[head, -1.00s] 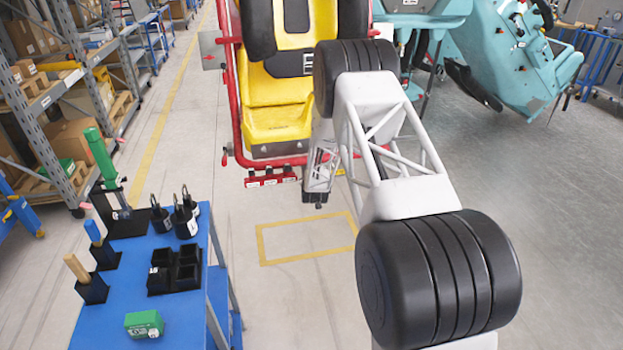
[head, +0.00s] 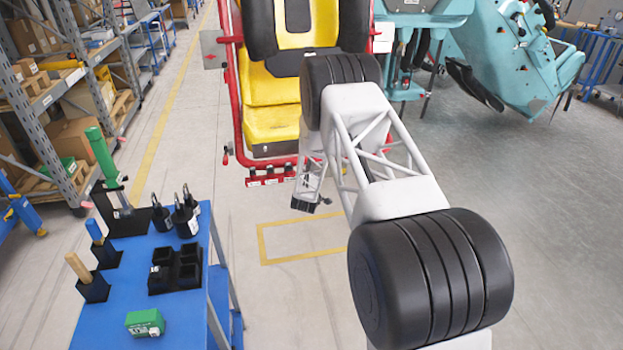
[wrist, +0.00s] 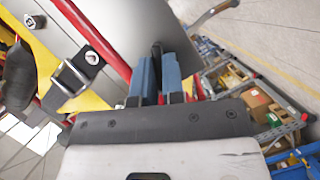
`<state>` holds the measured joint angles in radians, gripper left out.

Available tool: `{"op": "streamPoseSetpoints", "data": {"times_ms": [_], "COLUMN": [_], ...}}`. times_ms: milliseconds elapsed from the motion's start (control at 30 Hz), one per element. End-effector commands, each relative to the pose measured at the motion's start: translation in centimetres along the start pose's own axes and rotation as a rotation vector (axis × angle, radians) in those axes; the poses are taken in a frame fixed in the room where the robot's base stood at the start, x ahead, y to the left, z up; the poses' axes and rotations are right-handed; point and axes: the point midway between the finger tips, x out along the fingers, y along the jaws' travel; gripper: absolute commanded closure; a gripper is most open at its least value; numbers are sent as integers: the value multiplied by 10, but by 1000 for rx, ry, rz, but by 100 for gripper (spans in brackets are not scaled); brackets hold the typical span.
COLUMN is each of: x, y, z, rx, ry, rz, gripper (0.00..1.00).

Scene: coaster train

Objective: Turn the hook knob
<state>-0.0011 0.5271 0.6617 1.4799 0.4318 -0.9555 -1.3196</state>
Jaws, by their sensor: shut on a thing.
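In the wrist view, my gripper (wrist: 159,75) has its two blue fingers close together around a narrow dark piece, which I take to be the hook knob (wrist: 156,48). Most of the knob is hidden between the fingers. It stands in front of a grey metal plate (wrist: 118,30) beside a red tube (wrist: 95,32). In the head view, my gripper's body (head: 312,185) is tilted beside the lower front of the red and yellow coaster seat (head: 272,125). The fingertips and knob cannot be made out there.
A black bracket with a bolt (wrist: 75,72) sits left of the fingers in the wrist view. Shelves (head: 45,95) line the left. The floor between is clear.

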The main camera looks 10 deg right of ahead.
Motion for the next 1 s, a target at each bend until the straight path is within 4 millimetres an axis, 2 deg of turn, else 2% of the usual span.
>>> {"op": "streamPoseSetpoints", "data": {"times_ms": [600, 633, 767, 1000], "x": [0, 0, 0, 0], "y": [0, 0, 0, 0], "z": [-2, -2, -1, -1], "rx": [-54, -54, -54, -54], "ry": [3, 3, 2, 1], "rz": [23, 23, 23, 22], "gripper": [100, 86, 66, 65]}}
